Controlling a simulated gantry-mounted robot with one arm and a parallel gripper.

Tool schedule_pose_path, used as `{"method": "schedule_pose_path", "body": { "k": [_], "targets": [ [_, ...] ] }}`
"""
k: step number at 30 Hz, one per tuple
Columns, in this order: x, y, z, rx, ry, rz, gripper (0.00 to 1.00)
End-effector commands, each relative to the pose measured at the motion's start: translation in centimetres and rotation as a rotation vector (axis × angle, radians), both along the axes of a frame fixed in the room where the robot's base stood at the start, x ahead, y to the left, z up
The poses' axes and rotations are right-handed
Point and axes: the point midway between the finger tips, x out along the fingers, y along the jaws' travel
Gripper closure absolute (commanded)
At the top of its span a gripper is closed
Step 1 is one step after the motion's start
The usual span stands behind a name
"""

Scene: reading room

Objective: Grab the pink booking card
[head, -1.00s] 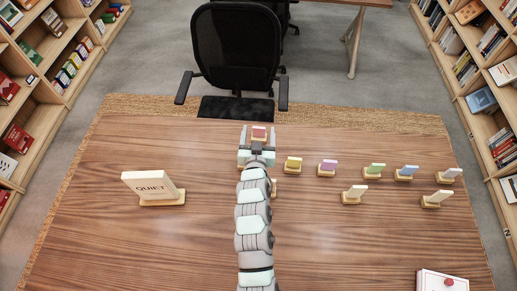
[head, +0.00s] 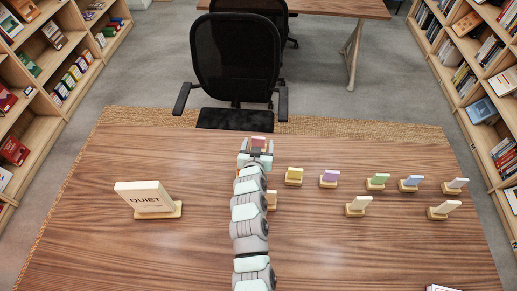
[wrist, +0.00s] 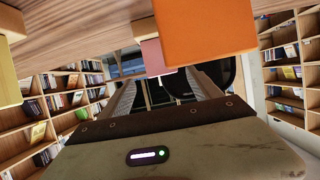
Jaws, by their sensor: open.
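The pink booking card (head: 258,142) stands at the far end of the row of cards on the wooden table, in line with my arm. My gripper (head: 256,148) is open, with one finger on each side of the card's lower part in the head view. In the wrist view, the pink card (wrist: 153,58) shows between the far ends of my two fingers (wrist: 158,85). I cannot tell whether either finger touches it. The card's holder is mostly hidden by my gripper in the head view.
An orange card (wrist: 205,30) is close to the wrist camera. A yellow card (head: 294,174) and a purple card (head: 329,176) stand right of my gripper, with several more beyond. A QUIET sign (head: 146,195) stands at the left. A chair (head: 236,60) is past the table edge.

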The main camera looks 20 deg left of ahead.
Motion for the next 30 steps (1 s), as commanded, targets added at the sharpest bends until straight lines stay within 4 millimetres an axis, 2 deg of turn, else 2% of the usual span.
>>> {"method": "schedule_pose_path", "body": {
  "k": [9, 13, 23, 30],
  "targets": [
    [2.2, 1.0, -2.0, -0.001, 0.002, 0.000, 0.27],
    [3.5, 1.3, -2.2, -0.001, 0.000, -0.001, 0.27],
    [4.1, 1.4, -2.5, 0.000, -0.001, 0.000, 0.27],
    [4.1, 1.4, -2.5, 0.000, -0.001, 0.000, 0.44]
  ]
}}
